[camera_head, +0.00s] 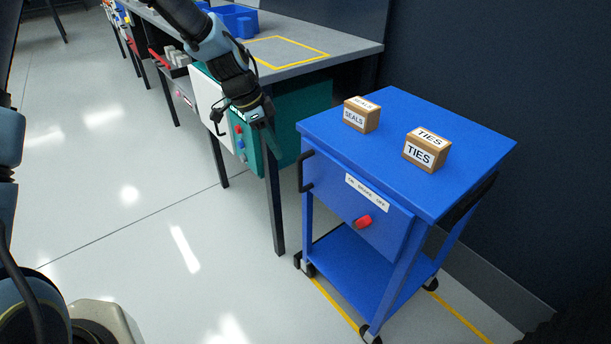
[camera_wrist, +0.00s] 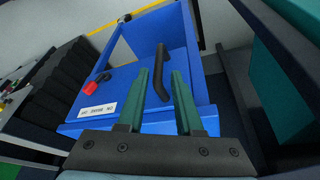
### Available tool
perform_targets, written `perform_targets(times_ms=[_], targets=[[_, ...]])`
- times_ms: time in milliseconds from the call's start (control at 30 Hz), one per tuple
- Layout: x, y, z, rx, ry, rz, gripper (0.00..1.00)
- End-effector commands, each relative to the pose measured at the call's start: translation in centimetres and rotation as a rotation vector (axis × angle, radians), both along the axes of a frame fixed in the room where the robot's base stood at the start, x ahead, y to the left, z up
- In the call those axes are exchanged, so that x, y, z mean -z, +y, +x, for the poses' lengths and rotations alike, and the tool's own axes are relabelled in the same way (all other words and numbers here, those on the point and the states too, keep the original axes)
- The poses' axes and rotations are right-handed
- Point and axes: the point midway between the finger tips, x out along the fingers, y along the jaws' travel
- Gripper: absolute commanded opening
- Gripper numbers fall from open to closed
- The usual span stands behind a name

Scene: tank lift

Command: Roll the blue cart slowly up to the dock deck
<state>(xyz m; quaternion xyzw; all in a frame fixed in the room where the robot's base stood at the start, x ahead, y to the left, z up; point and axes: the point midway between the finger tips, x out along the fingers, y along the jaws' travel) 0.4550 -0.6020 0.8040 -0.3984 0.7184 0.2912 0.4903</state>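The blue cart (camera_head: 359,243) stands at the right, with a black handle (camera_head: 305,171) on its left side. A red brake knob (camera_head: 363,221) and a label (camera_head: 367,191) reading ON BRAKE OFF are on its front panel. Boxes marked SEALS (camera_head: 361,115) and TIES (camera_head: 427,150) sit on its top. My gripper (camera_head: 273,143) is left of the handle and appears apart from it. In the wrist view its two green fingers (camera_wrist: 161,74) are spread, with the handle (camera_wrist: 160,82) showing between them. I cannot tell which surface is the dock deck.
A grey workbench (camera_head: 350,50) with a yellow outline and blue bins (camera_head: 236,19) stands behind my gripper, left of the cart. Its front leg (camera_head: 276,205) is close to the cart. A dark wall (camera_head: 540,120) is behind. The floor (camera_head: 130,170) at left is open.

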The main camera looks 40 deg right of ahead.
Motion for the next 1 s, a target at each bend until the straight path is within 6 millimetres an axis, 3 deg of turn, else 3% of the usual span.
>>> perform_targets(times_ms=[33,133,267,733,1000], targets=[[0.6,-1.3,-0.8,0.046,0.004,-0.018,0.35],[0.9,-2.5,-1.6,0.101,0.004,-0.038,0.35],[1.8,-3.0,-2.0,0.112,0.005,-0.043,0.35],[9.1,-5.3,-3.8,0.11,0.004,-0.04,0.35],[10.7,-5.8,-4.1,0.106,0.002,-0.04,0.35]])
